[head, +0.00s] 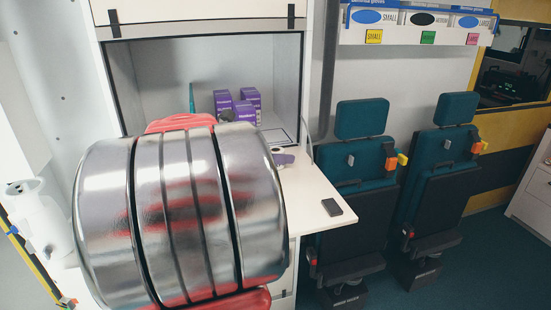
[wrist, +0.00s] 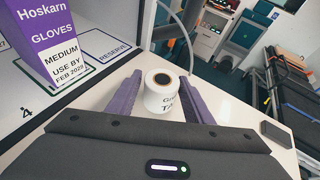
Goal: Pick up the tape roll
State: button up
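My gripper (wrist: 162,76) has two purple fingers, one to the left and one to the right of the roll. They look open, with slim gaps beside the roll; I cannot tell whether either finger touches it. In the head view, my large shiny arm hides most of the gripper, and the roll shows only as a small pale shape (head: 279,150) by the worktop.
Purple glove boxes (head: 223,103) stand in the open cabinet behind the worktop; one looms at left in the wrist view (wrist: 52,38). A dark phone-like object (head: 332,207) lies at the worktop's right edge. Teal seats (head: 362,148) stand to the right.

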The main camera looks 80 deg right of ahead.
jog(key=c, duration=0.8)
notch_tip(320, 180, up, 10)
dwell(0.4)
dwell(0.4)
